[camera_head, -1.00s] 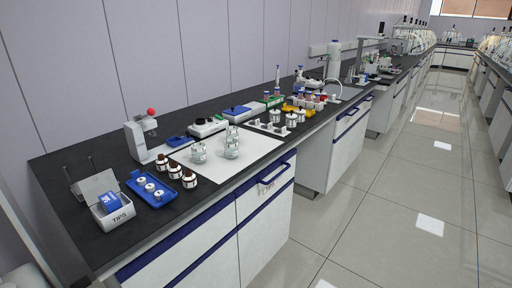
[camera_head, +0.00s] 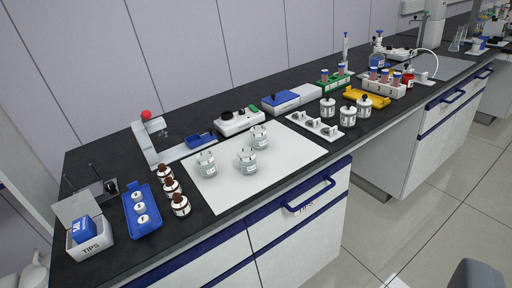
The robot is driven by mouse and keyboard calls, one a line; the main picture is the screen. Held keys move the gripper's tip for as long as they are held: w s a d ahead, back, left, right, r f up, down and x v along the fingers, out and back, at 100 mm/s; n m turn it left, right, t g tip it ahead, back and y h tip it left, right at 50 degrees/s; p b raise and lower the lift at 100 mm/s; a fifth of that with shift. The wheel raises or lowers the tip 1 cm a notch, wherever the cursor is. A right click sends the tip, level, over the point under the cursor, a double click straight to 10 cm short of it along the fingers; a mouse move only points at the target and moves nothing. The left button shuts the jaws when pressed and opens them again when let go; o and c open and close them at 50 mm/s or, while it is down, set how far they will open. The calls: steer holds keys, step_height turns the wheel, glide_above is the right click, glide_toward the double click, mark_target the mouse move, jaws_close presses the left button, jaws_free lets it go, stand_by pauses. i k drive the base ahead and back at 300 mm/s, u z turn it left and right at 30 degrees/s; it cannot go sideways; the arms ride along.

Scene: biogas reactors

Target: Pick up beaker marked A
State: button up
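Three small clear glass beakers stand upright on a white sheet on the black bench. One beaker (camera_head: 207,164) is at the left, one (camera_head: 247,161) is at the front right, and one (camera_head: 260,137) is behind it. Their labels are too small to read, so I cannot tell which is marked A. The white sheet (camera_head: 300,153) is bare around them. My gripper does not show in this view.
Brown bottles (camera_head: 180,205), a blue tray (camera_head: 152,226) and a tips box (camera_head: 92,243) stand left. A balance-like device (camera_head: 239,121) is behind the sheet. White jars (camera_head: 348,117) and racks stand right. A dark grey rounded shape (camera_head: 476,276) is at bottom right.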

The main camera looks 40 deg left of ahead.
mark_target(248, 162)
steer(key=u, duration=0.4)
steer(key=i, duration=0.85)
steer(key=u, duration=0.7)
